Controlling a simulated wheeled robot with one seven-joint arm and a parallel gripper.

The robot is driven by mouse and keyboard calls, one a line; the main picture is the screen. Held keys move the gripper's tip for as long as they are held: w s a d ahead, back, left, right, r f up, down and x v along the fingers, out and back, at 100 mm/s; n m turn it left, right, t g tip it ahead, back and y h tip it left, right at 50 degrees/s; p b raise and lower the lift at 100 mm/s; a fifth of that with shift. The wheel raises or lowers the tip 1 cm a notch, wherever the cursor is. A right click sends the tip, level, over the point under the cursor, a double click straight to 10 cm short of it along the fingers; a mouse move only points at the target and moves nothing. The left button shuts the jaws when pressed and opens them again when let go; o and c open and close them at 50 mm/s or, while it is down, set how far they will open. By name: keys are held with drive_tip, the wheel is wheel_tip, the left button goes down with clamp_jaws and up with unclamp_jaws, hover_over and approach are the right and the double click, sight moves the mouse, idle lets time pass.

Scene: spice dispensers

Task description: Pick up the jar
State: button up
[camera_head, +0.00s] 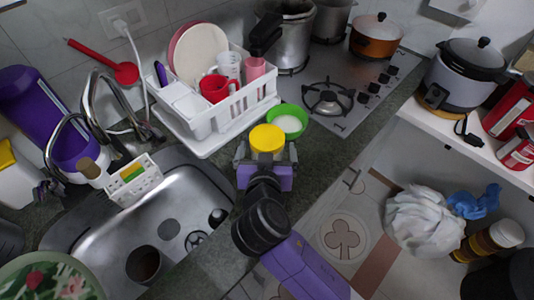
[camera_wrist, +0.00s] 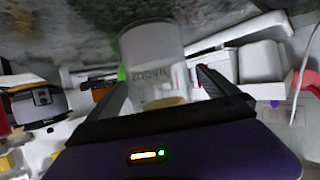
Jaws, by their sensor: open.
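The jar (camera_head: 267,139) shows its round yellow lid in the head view, on the dark counter between the sink and the stove. In the wrist view the jar (camera_wrist: 152,58) is clear with faint printed lettering, and its yellow lid is partly hidden behind my gripper's body. My gripper (camera_head: 266,153) is open, with one finger on each side of the jar. In the wrist view the fingers of my gripper (camera_wrist: 162,78) flank the jar. I cannot tell whether either finger touches it.
A green bowl (camera_head: 289,120) with white contents stands close behind and right of the jar. A white dish rack (camera_head: 211,122) with plates and cups is behind and left. The sink (camera_head: 180,206) lies to the left, the stove (camera_head: 335,88) behind right.

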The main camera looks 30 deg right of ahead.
clamp_jaws()
drive_tip(key=shift+r, duration=0.1)
drive_tip(key=shift+r, duration=0.15)
